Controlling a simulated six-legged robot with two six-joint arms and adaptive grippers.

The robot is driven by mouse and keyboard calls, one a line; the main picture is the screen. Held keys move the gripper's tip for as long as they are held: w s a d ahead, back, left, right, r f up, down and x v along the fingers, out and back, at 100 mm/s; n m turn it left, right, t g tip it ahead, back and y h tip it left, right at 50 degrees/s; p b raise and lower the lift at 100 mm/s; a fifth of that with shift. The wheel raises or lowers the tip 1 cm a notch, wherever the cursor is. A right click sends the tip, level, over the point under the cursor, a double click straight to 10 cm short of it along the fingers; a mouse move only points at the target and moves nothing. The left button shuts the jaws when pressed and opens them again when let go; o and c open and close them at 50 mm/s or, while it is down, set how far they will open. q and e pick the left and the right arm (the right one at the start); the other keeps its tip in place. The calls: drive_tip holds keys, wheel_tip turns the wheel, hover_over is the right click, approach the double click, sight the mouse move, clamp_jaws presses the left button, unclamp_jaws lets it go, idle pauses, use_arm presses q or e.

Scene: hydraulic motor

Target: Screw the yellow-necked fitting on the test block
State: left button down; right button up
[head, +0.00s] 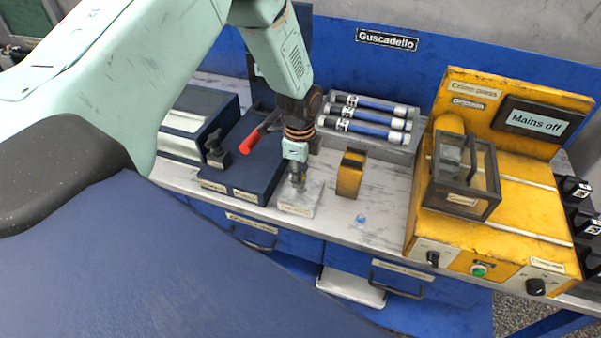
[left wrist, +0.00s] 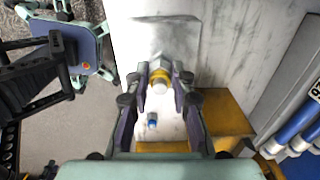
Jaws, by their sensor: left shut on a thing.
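My left gripper (head: 298,184) points down over the pale test block (head: 300,204) near the bench's front edge. In the left wrist view its two fingers (left wrist: 161,88) are shut on the yellow-necked fitting (left wrist: 160,76), which has a yellow band and a pale end. The test block (left wrist: 150,38) shows there as a light slab just beyond the fitting. The fingers hide much of the fitting in the head view. I cannot tell whether its thread is engaged in the block. My right gripper is in neither view.
A small blue piece (head: 360,219) lies on the bench right of the block. A yellow block (head: 350,174) stands close behind it. A dark blue box with a red-handled lever (head: 250,142) is at left, a grey tray of blue cylinders (head: 416,148) behind, the yellow crimp press (head: 520,215) at right.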

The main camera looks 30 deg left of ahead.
use_arm(q)
drive_tip(key=shift+w+f, duration=0.1)
drive_tip(key=shift+w, duration=0.05)
drive_tip(key=shift+s, duration=0.25)
drive_tip(key=shift+w+d+f, duration=0.1)
drive_tip(key=shift+w+f, duration=0.1)
drive_tip(key=shift+f, duration=0.1)
drive_tip(key=shift+s, duration=0.2)
drive_tip(key=shift+w+r, duration=0.15)
drive_tip(key=shift+r, duration=0.2)
drive_tip(key=shift+r, duration=0.1)
